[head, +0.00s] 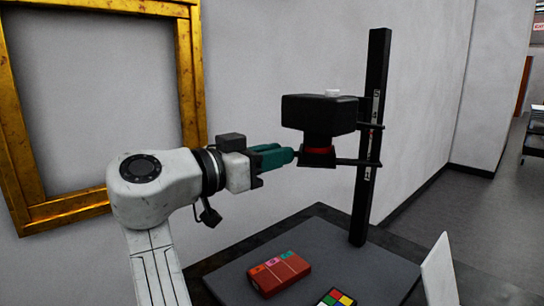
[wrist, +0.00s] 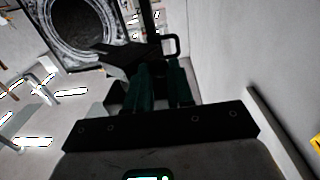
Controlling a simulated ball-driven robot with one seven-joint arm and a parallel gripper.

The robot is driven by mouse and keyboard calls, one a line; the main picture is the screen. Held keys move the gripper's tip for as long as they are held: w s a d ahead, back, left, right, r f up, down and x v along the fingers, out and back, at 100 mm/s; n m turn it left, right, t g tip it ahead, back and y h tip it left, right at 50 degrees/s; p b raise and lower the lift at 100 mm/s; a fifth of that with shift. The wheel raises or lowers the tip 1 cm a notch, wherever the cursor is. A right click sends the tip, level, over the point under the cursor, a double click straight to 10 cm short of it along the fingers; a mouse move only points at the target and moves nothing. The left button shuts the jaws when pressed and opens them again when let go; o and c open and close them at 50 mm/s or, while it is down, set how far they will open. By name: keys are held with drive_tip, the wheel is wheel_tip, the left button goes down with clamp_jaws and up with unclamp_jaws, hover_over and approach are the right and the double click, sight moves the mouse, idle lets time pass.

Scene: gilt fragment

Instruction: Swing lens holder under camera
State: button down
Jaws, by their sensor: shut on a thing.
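A black camera (head: 318,115) with a white knob on top and a red-ringed lens is mounted on an upright black column (head: 375,120). The lens holder (head: 345,162) is a dark arm reaching from the column to just below the lens. My gripper (head: 292,155) has teal fingers and is shut at the holder's near end, left of the lens. In the wrist view, the teal fingers (wrist: 163,82) close on a dark part of the holder, and a black loop (wrist: 170,47) shows beyond them. The fingers hide the exact contact.
A grey-topped table (head: 325,240) below bears a red box (head: 279,273) with coloured labels and a colour chart (head: 337,298). A white panel (head: 438,270) stands at its right. A gilt frame (head: 190,90) hangs on the wall behind my arm.

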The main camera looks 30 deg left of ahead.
drive_tip(key=shift+w+f, duration=0.2)
drive_tip(key=shift+w, duration=0.35)
drive_tip(key=c, duration=1.4)
unclamp_jaws()
drive_tip(key=shift+o, duration=0.6)
drive_tip(key=shift+a+f, duration=0.1)
drive_tip(key=shift+o, duration=1.4)
drive_tip(key=shift+w, duration=0.1)
drive_tip(key=v, duration=1.2)
drive_tip(key=shift+w, duration=0.1)
